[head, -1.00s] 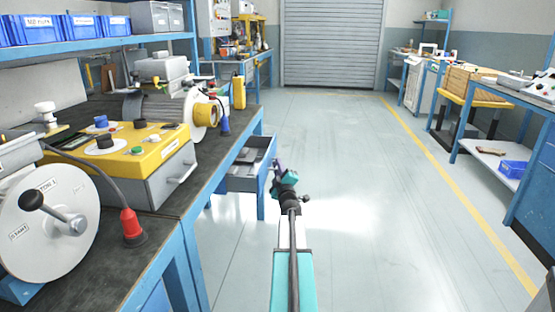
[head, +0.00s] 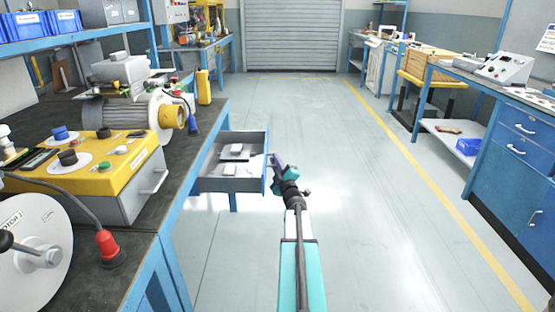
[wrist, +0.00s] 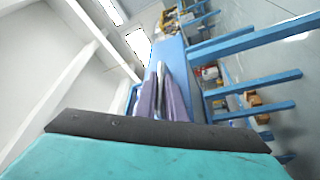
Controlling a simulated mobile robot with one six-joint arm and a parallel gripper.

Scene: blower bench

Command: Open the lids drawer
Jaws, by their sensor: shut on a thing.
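The open drawer (head: 230,184) sticks out from under the left workbench in the head view, a grey box with a blue front seen edge-on. A few small pale and dark items lie in it. My gripper (head: 273,161) is at the drawer's blue front, shut on its handle, which my fingers hide. In the wrist view my gripper's two purplish fingers (wrist: 160,93) lie close together, against a blue surface. I cannot read any label on the drawer.
The left workbench (head: 192,150) carries a yellow control box (head: 95,160) and a motor (head: 125,108). A blue bench (head: 490,120) stands on the right. The floor (head: 330,130) between them is clear.

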